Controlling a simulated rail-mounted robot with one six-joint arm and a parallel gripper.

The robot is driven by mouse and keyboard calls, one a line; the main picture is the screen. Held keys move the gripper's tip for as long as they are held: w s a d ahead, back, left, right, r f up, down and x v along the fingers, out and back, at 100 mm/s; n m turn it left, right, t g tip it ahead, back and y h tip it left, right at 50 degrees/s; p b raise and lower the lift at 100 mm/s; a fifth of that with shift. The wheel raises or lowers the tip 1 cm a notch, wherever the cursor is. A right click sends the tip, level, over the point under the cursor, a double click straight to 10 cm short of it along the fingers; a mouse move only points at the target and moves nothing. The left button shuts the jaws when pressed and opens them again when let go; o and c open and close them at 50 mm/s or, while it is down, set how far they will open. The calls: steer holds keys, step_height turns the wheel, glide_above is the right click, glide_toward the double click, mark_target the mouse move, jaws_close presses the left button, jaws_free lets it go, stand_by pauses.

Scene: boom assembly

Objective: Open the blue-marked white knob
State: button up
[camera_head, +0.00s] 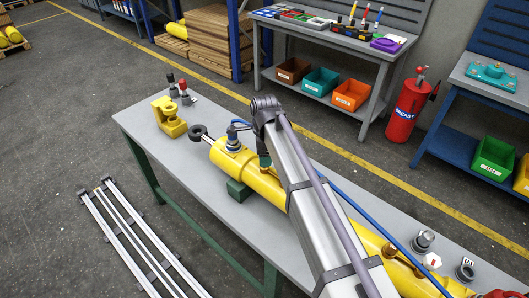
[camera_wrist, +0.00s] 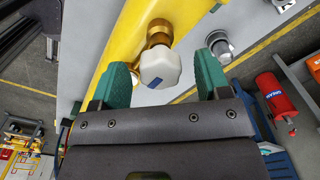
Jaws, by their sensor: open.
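The white knob (camera_wrist: 160,68) with a blue mark sits on a brass stem on the yellow cylinder (camera_wrist: 112,50) in the wrist view. My gripper (camera_wrist: 163,74) is open, with one green finger on each side of the knob. Gaps show between both fingers and the knob, so it is not gripped. In the head view the yellow cylinder (camera_head: 266,184) lies along the grey table, partly covered by my arm. I cannot make out the blue-marked knob or my fingertips there.
A silver fitting (camera_wrist: 221,46) stands close to the right finger. On the table (camera_head: 190,168) are a yellow bracket (camera_head: 169,118) and a white red-marked knob (camera_head: 432,262). A red extinguisher (camera_head: 408,108) stands on the floor behind. A blue hose (camera_head: 345,196) runs along the cylinder.

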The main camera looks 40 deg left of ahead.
step_height(320, 180, up, 11)
steer(key=p, duration=1)
steer(key=shift+p, duration=0.4)
steer(key=shift+f, duration=0.1)
